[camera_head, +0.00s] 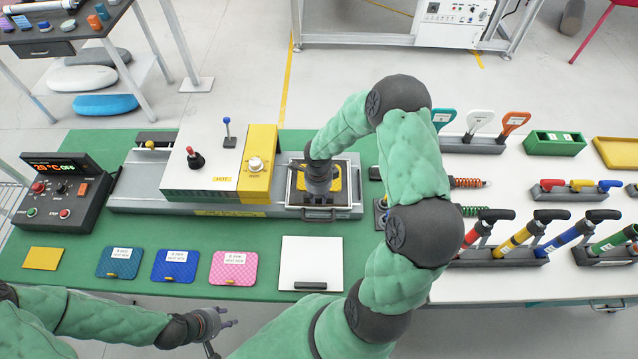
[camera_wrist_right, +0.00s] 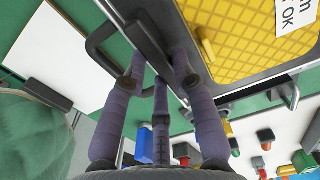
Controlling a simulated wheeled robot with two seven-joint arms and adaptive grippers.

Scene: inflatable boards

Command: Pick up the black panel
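A dark-framed panel (camera_head: 325,199) with a yellow quilted pad (camera_head: 337,176) lies in the right end of the grey machine bed. In the right wrist view the yellow pad (camera_wrist_right: 245,45) carries a white label, and a black bar handle (camera_wrist_right: 147,38) shows beside it. My right gripper (camera_head: 318,190) points down over this panel. In the right wrist view its fingers (camera_wrist_right: 158,62) converge on both sides of the bar and seem to touch it. The panel looks seated; any lift cannot be told. My left gripper (camera_head: 222,318) is open and empty near the green table's front edge.
A white panel with a black handle (camera_head: 311,257) lies in front of the machine. Pink (camera_head: 234,268), blue (camera_head: 175,266) and teal (camera_head: 120,262) pads lie left of it. A control box (camera_head: 62,195) stands left. Tool racks (camera_head: 500,253) crowd the white table right of my arm.

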